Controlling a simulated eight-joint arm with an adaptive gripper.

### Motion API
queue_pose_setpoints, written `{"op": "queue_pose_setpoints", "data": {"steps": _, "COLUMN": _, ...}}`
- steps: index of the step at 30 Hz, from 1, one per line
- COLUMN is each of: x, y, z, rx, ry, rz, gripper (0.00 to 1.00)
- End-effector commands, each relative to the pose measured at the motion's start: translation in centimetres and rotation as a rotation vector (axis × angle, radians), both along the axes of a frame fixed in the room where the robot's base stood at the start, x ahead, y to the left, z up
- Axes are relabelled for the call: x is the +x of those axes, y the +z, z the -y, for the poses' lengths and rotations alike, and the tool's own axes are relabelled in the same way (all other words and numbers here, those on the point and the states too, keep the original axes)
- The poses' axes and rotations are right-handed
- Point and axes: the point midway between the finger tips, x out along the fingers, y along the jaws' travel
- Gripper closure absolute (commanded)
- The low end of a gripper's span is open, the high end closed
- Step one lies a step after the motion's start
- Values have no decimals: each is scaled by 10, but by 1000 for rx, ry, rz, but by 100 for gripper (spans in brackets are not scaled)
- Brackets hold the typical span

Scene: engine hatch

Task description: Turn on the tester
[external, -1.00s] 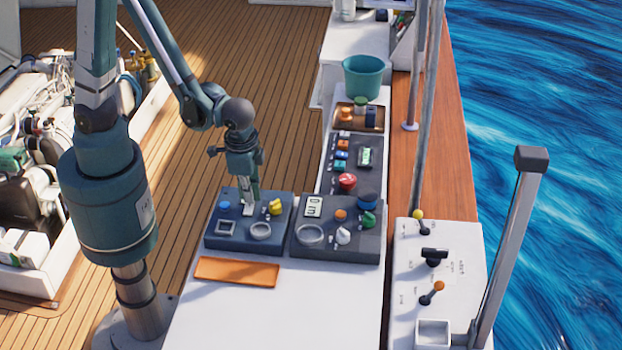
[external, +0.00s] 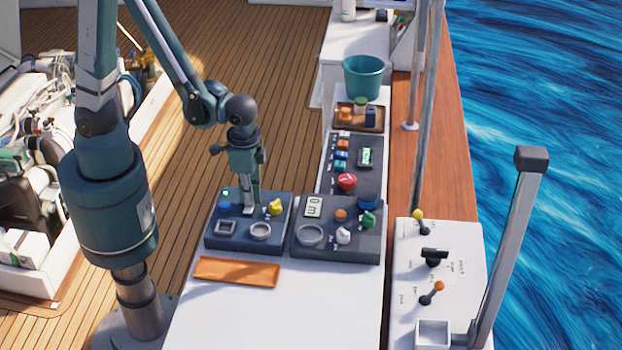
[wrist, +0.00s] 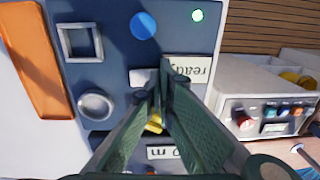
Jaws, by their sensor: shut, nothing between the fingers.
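The tester looks to be the dark blue panel (external: 218,240) at the left of the white bench. In the wrist view, its display (wrist: 199,68) reads "ready" and a small round lamp (wrist: 197,15) glows green. It carries a blue knob (wrist: 143,26), a yellow knob (wrist: 153,124), a square frame (wrist: 80,42), a round ring (wrist: 95,105) and a white switch-like piece (wrist: 143,77). My gripper (wrist: 160,88) is shut and empty, pointing down over the panel beside the white piece and display. Whether the tips touch the panel I cannot tell. It also shows in the external view (external: 248,210).
A second dark panel (external: 335,250) with a "0 m" display stands close on the right. Behind it are a panel with a red knob (external: 347,181), a small tray and a teal bucket (external: 363,77). An orange mat (external: 237,271) lies in front; the bench's front is clear.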

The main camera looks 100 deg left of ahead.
Motion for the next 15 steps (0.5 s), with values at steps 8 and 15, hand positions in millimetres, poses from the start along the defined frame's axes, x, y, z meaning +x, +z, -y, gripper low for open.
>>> {"op": "queue_pose_setpoints", "data": {"steps": 8, "x": 0, "y": 1, "z": 1, "rx": 3, "ry": -2, "rz": 0, "gripper": 100}}
{"op": "queue_pose_setpoints", "data": {"steps": 15, "x": 0, "y": 3, "z": 7, "rx": 3, "ry": -3, "rz": 0, "gripper": 100}}
